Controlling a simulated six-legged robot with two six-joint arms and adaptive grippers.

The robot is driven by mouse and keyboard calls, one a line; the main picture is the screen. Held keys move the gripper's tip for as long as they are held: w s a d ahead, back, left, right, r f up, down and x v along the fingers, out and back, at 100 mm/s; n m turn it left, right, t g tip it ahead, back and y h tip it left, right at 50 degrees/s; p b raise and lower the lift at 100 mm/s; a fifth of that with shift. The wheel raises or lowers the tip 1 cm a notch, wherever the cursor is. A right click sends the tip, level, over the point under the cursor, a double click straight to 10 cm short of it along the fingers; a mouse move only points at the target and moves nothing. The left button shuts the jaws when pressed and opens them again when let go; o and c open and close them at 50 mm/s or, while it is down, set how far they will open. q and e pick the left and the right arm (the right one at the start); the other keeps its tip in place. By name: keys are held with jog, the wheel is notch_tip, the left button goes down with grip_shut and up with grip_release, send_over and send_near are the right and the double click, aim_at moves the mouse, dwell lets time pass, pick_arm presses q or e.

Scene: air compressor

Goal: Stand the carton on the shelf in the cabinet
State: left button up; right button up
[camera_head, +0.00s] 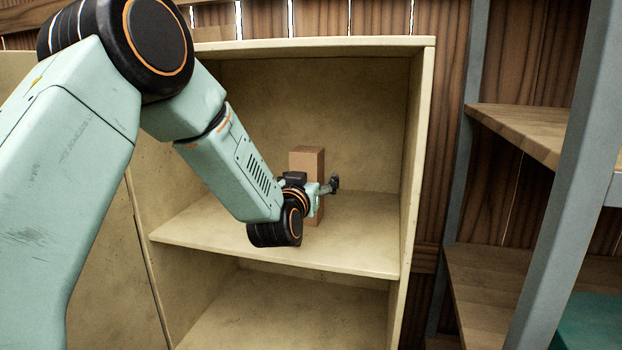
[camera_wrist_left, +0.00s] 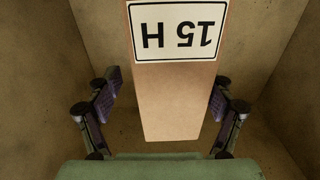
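The carton (camera_head: 308,160) is a tall brown box standing upright on the shelf (camera_head: 350,250) of the cream cabinet (camera_head: 425,120). In the left wrist view the carton (camera_wrist_left: 175,100) shows a white label reading "15 H", upside down. My left gripper (camera_head: 322,187) is at the carton, in front of its middle. In the wrist view its fingers (camera_wrist_left: 168,95) are spread on either side of the carton, with a gap at the left finger; the right finger is very close to the carton or touching. The carton's lower part is partly hidden by my gripper. My right gripper is out of view.
The cabinet's side walls and top enclose the shelf, with free shelf room either side of the carton. A lower compartment (camera_head: 285,310) looks empty. A grey-framed rack (camera_head: 565,190) with wooden boards stands at the right.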

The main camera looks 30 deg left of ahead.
pick_arm(q)
jog(key=shift+a+f, duration=0.15)
jog(key=shift+a, duration=0.15)
jog(key=v, duration=1.2)
jog(key=shift+s+p, duration=0.25)
jog(key=shift+p, duration=0.05)
